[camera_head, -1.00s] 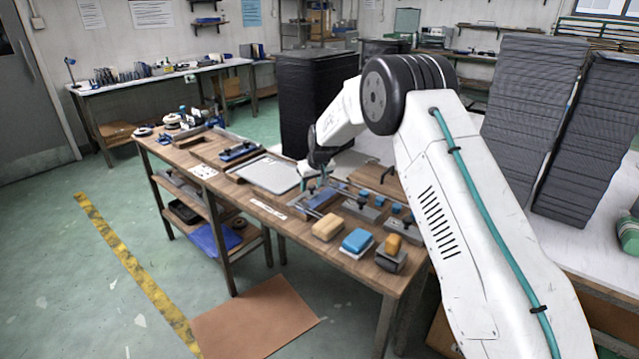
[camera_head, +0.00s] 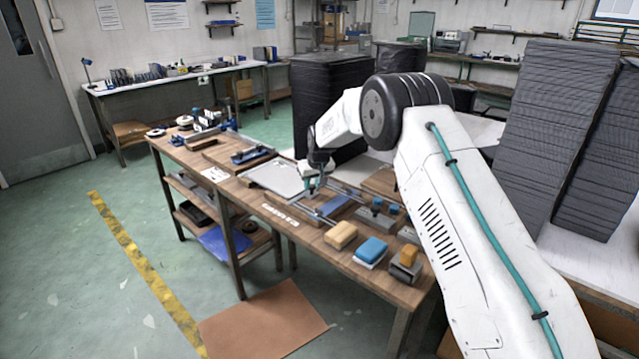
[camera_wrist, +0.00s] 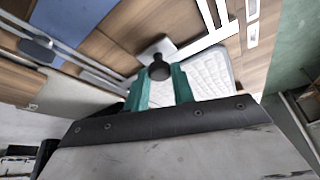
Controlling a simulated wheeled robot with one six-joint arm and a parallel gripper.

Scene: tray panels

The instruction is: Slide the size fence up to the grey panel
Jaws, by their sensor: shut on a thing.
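The grey panel (camera_head: 272,179) lies flat on the workbench. In the wrist view it shows as a pale, textured panel (camera_wrist: 210,75) just beyond my fingers. The size fence appears as a pale metal bar (camera_wrist: 208,40) along the panel's edge, with a small plate and a black knob (camera_wrist: 159,68). Whether bar and panel touch or a thin gap remains, I cannot tell. My gripper (camera_head: 311,187) points down beside the panel's right end. Its teal fingers (camera_wrist: 160,82) are shut on the fence's knob. The fingers partly hide the panel.
Metal rails (camera_wrist: 98,72) and a blue plate (camera_head: 334,205) lie beside the fence. A tan block (camera_head: 341,235), a blue block (camera_head: 372,249) and clamps stand nearer the bench's right end. Dark stacked panels (camera_head: 560,120) stand at the right.

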